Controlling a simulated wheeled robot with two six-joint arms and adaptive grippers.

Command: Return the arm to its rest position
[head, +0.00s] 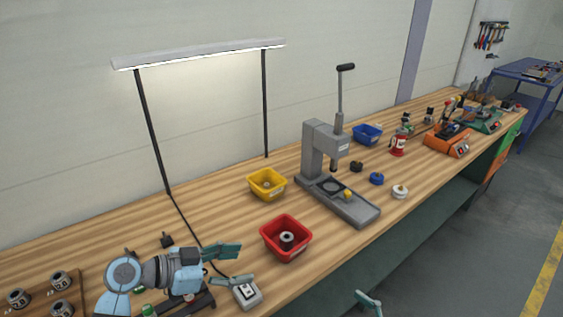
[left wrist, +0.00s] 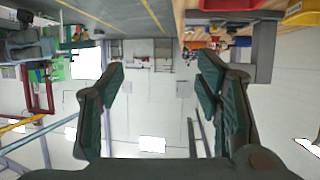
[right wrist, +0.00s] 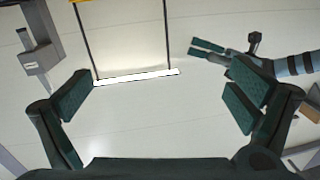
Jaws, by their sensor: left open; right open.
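My left arm comes in at the lower left of the head view. Its gripper (head: 243,266) is open and empty, its fingers pointing right, above the front part of the wooden bench (head: 222,208). In the left wrist view the left gripper (left wrist: 160,85) shows its two fingers wide apart with nothing between them. My right gripper (right wrist: 160,95) is open and empty in the right wrist view. In the head view only a fingertip of the right gripper shows at the bottom edge, off the bench front. My left arm also shows in the right wrist view.
A yellow bin (head: 267,184), a grey arbor press (head: 335,181) and a lamp (head: 200,55) stand farther off. Open floor (head: 420,270) lies at the right.

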